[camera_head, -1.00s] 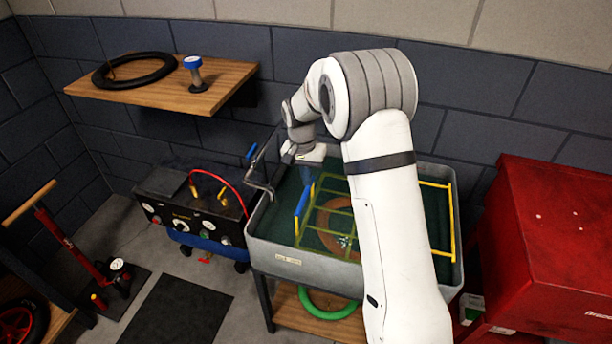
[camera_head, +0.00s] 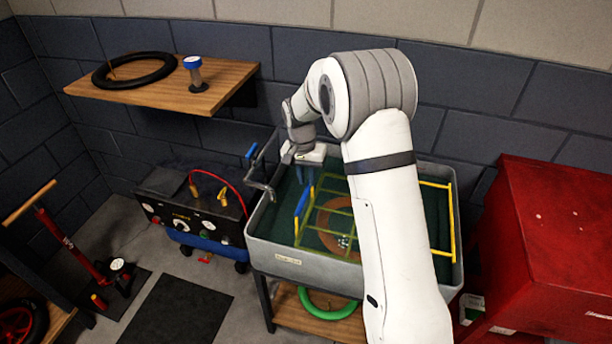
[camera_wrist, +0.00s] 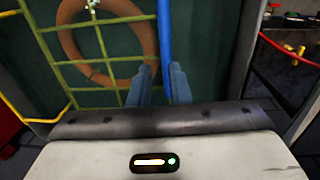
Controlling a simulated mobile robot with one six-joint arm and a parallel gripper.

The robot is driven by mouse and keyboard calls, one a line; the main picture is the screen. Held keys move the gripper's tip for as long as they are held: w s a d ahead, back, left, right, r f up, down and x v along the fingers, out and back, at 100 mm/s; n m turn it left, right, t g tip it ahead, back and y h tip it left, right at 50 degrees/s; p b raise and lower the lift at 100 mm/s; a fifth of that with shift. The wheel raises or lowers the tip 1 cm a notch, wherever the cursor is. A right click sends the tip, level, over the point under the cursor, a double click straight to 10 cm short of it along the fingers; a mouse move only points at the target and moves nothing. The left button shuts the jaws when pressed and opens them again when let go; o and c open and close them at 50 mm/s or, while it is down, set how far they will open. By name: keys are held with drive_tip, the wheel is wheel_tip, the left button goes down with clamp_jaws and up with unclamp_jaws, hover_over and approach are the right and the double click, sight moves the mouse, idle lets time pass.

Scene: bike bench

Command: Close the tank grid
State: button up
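The tank (camera_head: 300,265) is a grey tub with dark green inside, on a wooden stand. Its yellow grid (camera_head: 338,209) shows over the green, with a blue handle (camera_head: 303,201) along its left side. I cannot tell its exact tilt. A brown ring (camera_head: 326,230) shows through the bars. My gripper (camera_head: 306,180) points down near the handle's far end. In the wrist view, my gripper's fingers (camera_wrist: 161,72) stand apart, with the blue handle (camera_wrist: 164,32) lined up with the gap. I see no clear grip on it. My arm hides the tank's middle right.
A grey crank-like arm (camera_head: 262,178) with a blue end stands at the tank's left rim. A black box with a red hose (camera_head: 190,205) is left of the tank, and a red cabinet (camera_head: 550,240) right. A wooden shelf (camera_head: 165,93) hangs on the wall.

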drive_tip(key=o, duration=0.4)
drive_tip(key=shift+w+a+r+b, duration=0.1)
drive_tip(key=shift+a+r+b, duration=0.1)
drive_tip(key=shift+r, duration=1.75)
drive_tip(key=shift+w+a+r+b, duration=0.1)
drive_tip(key=shift+a+r+b, duration=0.1)
drive_tip(key=shift+r, duration=1.75)
drive_tip(key=s+d+r+n+t, duration=0.1)
drive_tip(key=s+d+r, duration=0.35)
drive_tip(key=s, duration=0.35)
drive_tip(key=s+d+r+n+t, duration=0.1)
drive_tip(key=s+d+r, duration=0.2)
drive_tip(key=s+r, duration=0.35)
drive_tip(key=s+d+f, duration=0.1)
drive_tip(key=s, duration=0.5)
drive_tip(key=s+d+f+n+t, duration=0.1)
drive_tip(key=s, duration=0.6)
drive_tip(key=s+d+f+n, duration=0.1)
drive_tip(key=s, duration=0.5)
drive_tip(key=shift+s+y, duration=0.15)
drive_tip(key=shift+y, duration=0.25)
